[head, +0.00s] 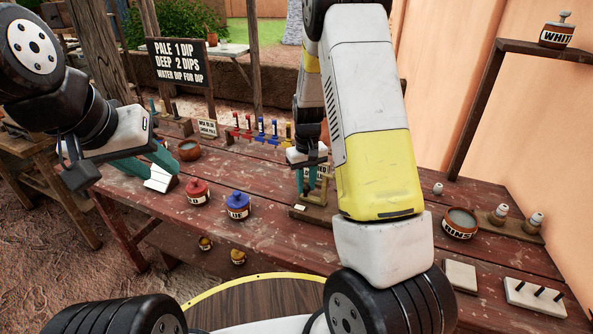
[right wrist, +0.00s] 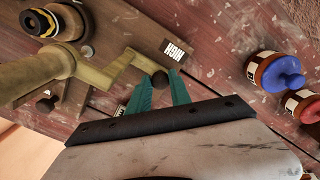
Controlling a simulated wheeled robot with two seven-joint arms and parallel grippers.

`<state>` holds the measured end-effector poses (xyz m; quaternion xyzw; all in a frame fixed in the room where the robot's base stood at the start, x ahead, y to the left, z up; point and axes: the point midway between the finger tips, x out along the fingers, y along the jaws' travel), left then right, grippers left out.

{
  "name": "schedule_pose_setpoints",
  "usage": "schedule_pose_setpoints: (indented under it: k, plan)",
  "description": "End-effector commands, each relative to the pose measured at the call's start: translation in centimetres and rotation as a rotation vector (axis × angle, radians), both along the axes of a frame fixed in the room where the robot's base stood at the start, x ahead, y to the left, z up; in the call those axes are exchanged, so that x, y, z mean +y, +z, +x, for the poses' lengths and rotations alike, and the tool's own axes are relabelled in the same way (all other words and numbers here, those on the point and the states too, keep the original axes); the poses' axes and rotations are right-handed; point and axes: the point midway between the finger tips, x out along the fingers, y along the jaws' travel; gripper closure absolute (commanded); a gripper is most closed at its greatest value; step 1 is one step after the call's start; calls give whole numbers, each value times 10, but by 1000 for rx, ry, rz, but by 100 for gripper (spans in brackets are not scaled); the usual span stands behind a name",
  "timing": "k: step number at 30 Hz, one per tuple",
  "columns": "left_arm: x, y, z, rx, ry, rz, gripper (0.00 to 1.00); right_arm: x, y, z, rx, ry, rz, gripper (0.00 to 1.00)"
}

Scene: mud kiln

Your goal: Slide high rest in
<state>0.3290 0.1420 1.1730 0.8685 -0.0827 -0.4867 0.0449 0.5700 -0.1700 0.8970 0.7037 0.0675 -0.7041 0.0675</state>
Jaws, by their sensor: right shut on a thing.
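The high rest is a light wooden bar with an angled bend (right wrist: 125,70), lying beside a white label reading HIGH (right wrist: 171,50) in the right wrist view. My right gripper (right wrist: 160,92) is shut on a dark round knob (right wrist: 160,77) at its end, between the teal fingertips. In the head view my right gripper (head: 307,186) points down over the wooden stand (head: 312,214), and my forearm hides part of the stand.
Red (head: 197,193) and blue (head: 237,205) lidded pots stand left of the stand. A clay bowl (head: 189,150) and a row of coloured pegs (head: 260,128) are behind. A rinse bowl (head: 459,223) and a pale block (head: 534,296) are at the right.

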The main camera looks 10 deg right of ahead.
Motion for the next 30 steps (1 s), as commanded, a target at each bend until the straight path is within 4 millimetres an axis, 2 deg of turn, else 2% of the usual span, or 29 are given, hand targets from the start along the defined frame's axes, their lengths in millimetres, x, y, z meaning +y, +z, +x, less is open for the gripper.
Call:
schedule_pose_setpoints:
  k: [25, 30]
  plan:
    - [0, 0, 0, 0, 0, 0, 64, 0, 1, 0, -1, 0, 0, 100]
    - [0, 0, 0, 0, 0, 0, 64, -6, 1, -3, -2, -2, 0, 100]
